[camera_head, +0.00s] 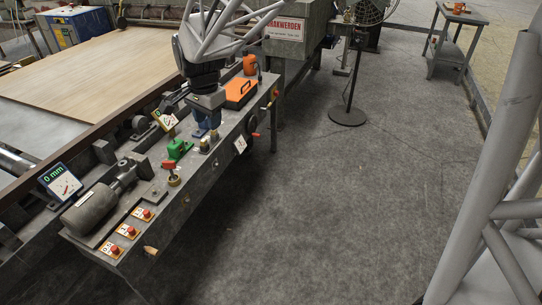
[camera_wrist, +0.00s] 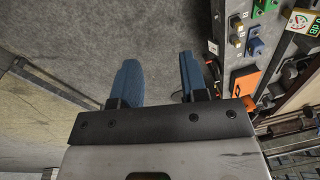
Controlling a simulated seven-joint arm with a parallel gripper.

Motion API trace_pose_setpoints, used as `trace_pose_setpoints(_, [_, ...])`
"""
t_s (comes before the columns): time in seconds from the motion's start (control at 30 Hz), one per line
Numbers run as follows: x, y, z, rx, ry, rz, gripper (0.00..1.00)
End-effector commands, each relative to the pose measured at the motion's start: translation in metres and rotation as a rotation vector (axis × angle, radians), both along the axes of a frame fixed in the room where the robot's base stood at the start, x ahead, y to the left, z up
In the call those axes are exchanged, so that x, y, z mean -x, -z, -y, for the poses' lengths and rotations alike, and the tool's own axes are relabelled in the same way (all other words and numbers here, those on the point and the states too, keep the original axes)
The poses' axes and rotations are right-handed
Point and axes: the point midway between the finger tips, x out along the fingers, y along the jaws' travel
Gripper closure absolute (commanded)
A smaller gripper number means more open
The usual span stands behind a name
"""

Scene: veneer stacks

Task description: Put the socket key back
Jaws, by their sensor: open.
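I cannot tell for sure which piece is the socket key. A red-handled piece (camera_head: 169,165) stands at a brass round fitting (camera_head: 174,181) on the machine bench in the head view. A green block (camera_head: 177,150) and a blue block (camera_head: 201,132) sit behind it; the blue block also shows in the wrist view (camera_wrist: 254,47). My gripper (camera_head: 207,119), with blue fingers, is over the bench's back half in the head view. In the wrist view my gripper (camera_wrist: 160,82) is open, with only grey floor between its fingers.
An orange case (camera_head: 240,92) and an orange bottle (camera_head: 250,65) stand at the bench's far end. Red push buttons (camera_head: 129,231) and a grey motor (camera_head: 92,211) are at the near end. A fan stand (camera_head: 348,115) is on the floor behind. The floor (camera_head: 330,210) to the right is clear.

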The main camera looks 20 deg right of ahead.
Motion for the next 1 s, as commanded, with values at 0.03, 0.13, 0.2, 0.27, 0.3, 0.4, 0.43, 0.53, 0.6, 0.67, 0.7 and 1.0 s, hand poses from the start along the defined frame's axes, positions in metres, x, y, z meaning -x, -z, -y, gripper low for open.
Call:
trace_pose_setpoints(0.03, [0.015,-0.006,0.006,0.004,-0.036,0.008,0.60])
trace_pose_setpoints(0.13, [0.040,-0.014,0.015,0.016,-0.120,0.018,0.60])
trace_pose_setpoints(0.2, [0.058,-0.018,0.021,0.025,-0.177,0.025,0.60])
trace_pose_setpoints(0.27, [0.074,-0.021,0.026,0.033,-0.226,0.031,0.60])
trace_pose_setpoints(0.3, [0.085,-0.024,0.030,0.039,-0.260,0.037,0.60])
trace_pose_setpoints(0.4, [0.111,-0.028,0.037,0.053,-0.343,0.047,0.60])
trace_pose_setpoints(0.43, [0.119,-0.029,0.039,0.057,-0.367,0.049,0.60])
trace_pose_setpoints(0.53, [0.145,-0.031,0.047,0.073,-0.450,0.058,0.60])
trace_pose_setpoints(0.6, [0.164,-0.031,0.051,0.085,-0.508,0.065,0.60])
trace_pose_setpoints(0.67, [0.179,-0.031,0.054,0.095,-0.557,0.070,0.60])
trace_pose_setpoints(0.7, [0.189,-0.031,0.057,0.103,-0.590,0.074,0.60])
trace_pose_setpoints(1.0, [0.261,-0.021,0.070,0.157,-0.824,0.097,0.60])
